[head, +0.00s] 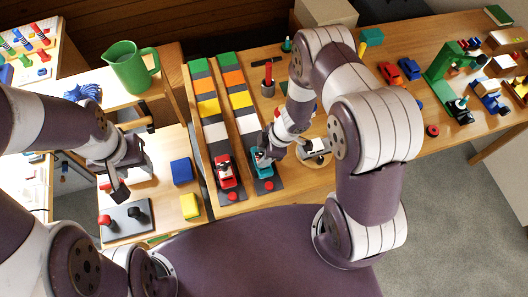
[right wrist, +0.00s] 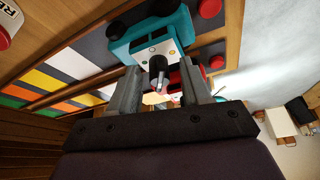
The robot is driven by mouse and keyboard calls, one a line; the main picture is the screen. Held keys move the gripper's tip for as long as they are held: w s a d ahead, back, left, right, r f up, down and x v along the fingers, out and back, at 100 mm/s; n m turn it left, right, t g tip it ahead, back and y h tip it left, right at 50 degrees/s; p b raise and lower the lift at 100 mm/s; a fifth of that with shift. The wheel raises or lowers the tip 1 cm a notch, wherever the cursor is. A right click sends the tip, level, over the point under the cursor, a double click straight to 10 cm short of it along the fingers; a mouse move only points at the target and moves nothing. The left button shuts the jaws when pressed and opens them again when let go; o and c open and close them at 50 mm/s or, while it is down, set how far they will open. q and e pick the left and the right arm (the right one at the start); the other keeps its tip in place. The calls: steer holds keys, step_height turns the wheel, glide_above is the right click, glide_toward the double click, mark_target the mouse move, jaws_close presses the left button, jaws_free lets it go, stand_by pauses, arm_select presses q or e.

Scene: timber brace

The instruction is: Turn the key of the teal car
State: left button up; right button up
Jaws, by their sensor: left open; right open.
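The teal car (head: 261,163) stands on the right-hand track of coloured blocks, partly hidden by my right gripper (head: 271,150). In the right wrist view the teal car (right wrist: 151,42) shows at the top, with a dark key (right wrist: 158,66) sticking out of its pale end panel toward the camera. My right gripper (right wrist: 158,82) is open, one finger on each side of the key; I cannot tell whether either touches it. My left gripper (head: 119,188) is open and empty, above a dark plate with two knobs (head: 127,217).
A red car (head: 226,173) stands on the left-hand track, close beside the teal car. Red buttons (head: 269,185) sit at the track ends. A green jug (head: 130,67), a blue block (head: 181,171) and a yellow block (head: 189,206) are on the left. Toy vehicles crowd the right table.

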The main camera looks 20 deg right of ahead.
steer(key=shift+d, duration=0.1)
jaws_close()
steer(key=shift+m, duration=0.5)
steer(key=m+t+b, duration=0.1)
steer(key=m, duration=0.1)
steer(key=m+t+h+b, duration=0.1)
steer(key=m+b, duration=0.1)
steer(key=m, duration=0.1)
steer(key=shift+s+f+m, duration=0.1)
steer(key=shift+m, duration=0.2)
steer(key=m+t+h+b, duration=0.1)
steer(key=m+b, duration=0.1)
steer(key=m, duration=0.1)
steer(key=shift+a, duration=0.2)
steer(key=shift+m+h+b, duration=0.4)
steer(key=shift+m+b, duration=0.2)
steer(key=shift+m, duration=0.5)
